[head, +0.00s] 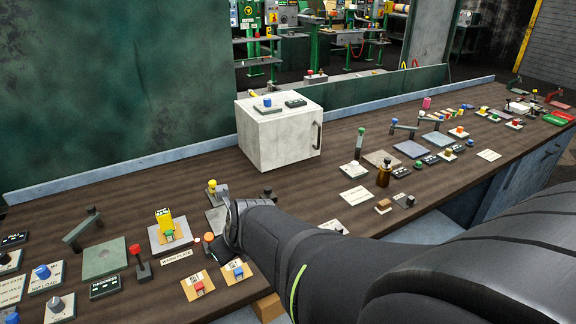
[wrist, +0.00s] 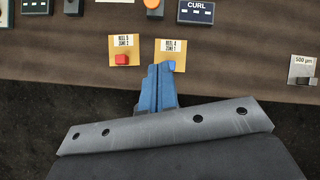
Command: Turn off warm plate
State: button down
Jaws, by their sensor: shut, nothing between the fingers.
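A card that reads WARM PLATE (head: 177,256) lies on the bench at the left in the head view. Just behind it is a grey plate (head: 156,246) with a yellow block (head: 165,221) on it. A red-topped lever (head: 141,264) stands left of the card, and an orange knob (head: 209,238) is at its right; the knob also shows at the top of the wrist view (wrist: 153,4). My gripper (wrist: 161,68) is shut and empty, its blue fingertips over the tan tile with a blue switch (wrist: 169,65). Contact is unclear. My arm hides the fingertips in the head view.
A second tan tile with a red switch (wrist: 121,59) is left of my fingers. A CURL panel (wrist: 196,11) is behind. A white cabinet (head: 280,135) stands farther back. Many knobs and levers crowd the bench; its front edge is close below my fingertips.

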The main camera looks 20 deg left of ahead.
aim_at(209, 240)
jog(key=shift+s+d+f+m, duration=0.25)
jog(key=shift+m, duration=0.05)
jog(key=shift+x, duration=5.05)
jog(key=shift+w+a+r, duration=0.3)
jog(key=shift+w+a, duration=0.05)
jog(key=shift+a, duration=0.2)
jog(key=shift+w+a+r, duration=0.3)
jog(key=shift+a, duration=0.25)
jog(key=shift+w+a+r, duration=0.3)
jog(key=shift+w+a, duration=0.05)
jog(key=shift+a, duration=0.2)
